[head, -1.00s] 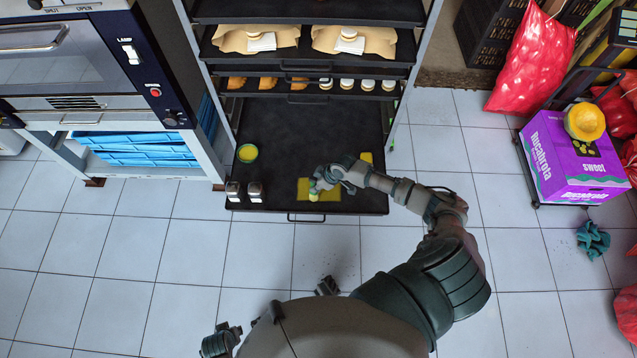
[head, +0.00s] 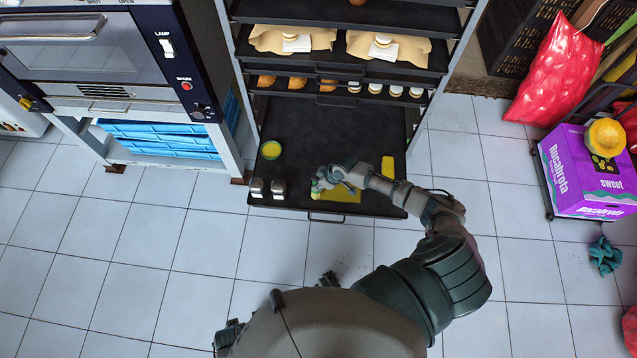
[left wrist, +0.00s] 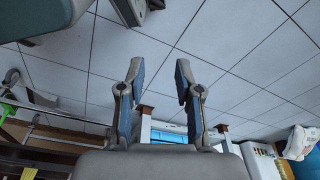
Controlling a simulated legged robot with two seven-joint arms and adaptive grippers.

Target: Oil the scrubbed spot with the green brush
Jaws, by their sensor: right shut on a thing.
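My right gripper (head: 331,178) is over the front of the pulled-out black tray (head: 315,125), shut on a small greenish thing (head: 317,185) that looks like the green brush. The gripper hides much of it. A flat yellow patch (head: 342,194) lies on the tray just below the gripper; I cannot tell if the brush touches it. A smaller yellow piece (head: 388,167) lies to its right. A green-rimmed bowl with yellow content (head: 270,150) stands at the tray's left. My left gripper (left wrist: 158,70) is open and empty in the left wrist view.
Racks above hold pastries (head: 298,82) and cloth-covered items. An oven (head: 90,50) stands left. A purple box (head: 590,175) and a red sack (head: 550,65) are at the right. The tiled floor in front is clear.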

